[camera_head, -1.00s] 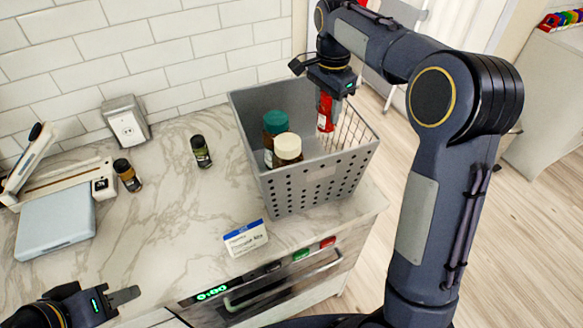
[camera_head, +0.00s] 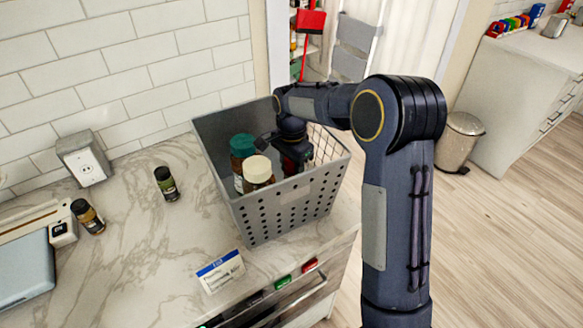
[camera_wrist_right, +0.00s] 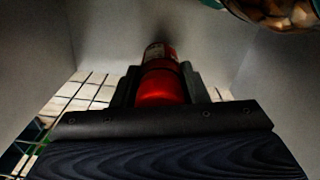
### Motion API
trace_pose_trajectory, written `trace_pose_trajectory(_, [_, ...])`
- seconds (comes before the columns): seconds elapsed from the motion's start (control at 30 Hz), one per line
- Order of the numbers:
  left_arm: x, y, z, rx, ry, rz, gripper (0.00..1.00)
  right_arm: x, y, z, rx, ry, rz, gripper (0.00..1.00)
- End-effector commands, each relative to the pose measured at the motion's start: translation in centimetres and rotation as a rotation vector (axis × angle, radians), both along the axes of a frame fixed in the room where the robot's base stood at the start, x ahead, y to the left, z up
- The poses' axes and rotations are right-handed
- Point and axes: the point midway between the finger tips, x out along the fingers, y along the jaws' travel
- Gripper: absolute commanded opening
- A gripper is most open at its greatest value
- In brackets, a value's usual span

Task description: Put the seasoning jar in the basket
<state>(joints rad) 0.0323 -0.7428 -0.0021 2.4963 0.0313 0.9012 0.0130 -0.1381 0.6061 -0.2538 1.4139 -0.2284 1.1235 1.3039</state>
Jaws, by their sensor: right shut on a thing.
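The grey basket (camera_head: 290,205) stands on the marble counter. My right gripper (camera_head: 296,163) reaches down into it, at its right side. It is shut on a red seasoning jar, seen in the right wrist view (camera_wrist_right: 162,85) as a shiny red cylinder between the fingers, with a label at its far end. In the head view the jar is mostly hidden by the gripper and basket wall. The jar's base is not clear, so I cannot tell whether it touches the basket floor. My left gripper is out of view.
A green-lidded jar (camera_head: 242,150) and a cream-lidded jar (camera_head: 257,172) stand in the basket's left part. A label card (camera_head: 220,270) stands before the basket.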

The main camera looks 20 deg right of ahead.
Motion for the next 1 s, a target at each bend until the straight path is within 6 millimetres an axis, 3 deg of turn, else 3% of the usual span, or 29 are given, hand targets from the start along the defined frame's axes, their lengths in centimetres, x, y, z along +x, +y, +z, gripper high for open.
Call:
trace_pose_trajectory(0.4, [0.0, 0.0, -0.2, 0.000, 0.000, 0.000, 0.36, 0.0, 0.0, -0.8, -0.001, -0.001, 0.000, 0.15])
trace_pose_trajectory(0.43, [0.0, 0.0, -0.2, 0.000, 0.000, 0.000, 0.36, 0.0, 0.0, -0.8, -0.001, -0.001, 0.000, 0.41])
trace_pose_trajectory(0.6, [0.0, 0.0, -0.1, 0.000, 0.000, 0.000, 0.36, 0.0, 0.0, -0.7, 0.000, -0.001, 0.000, 0.62])
trace_pose_trajectory(1.0, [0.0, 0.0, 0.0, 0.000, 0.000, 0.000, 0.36, 0.1, 0.0, 0.4, -0.001, -0.004, 0.000, 0.62])
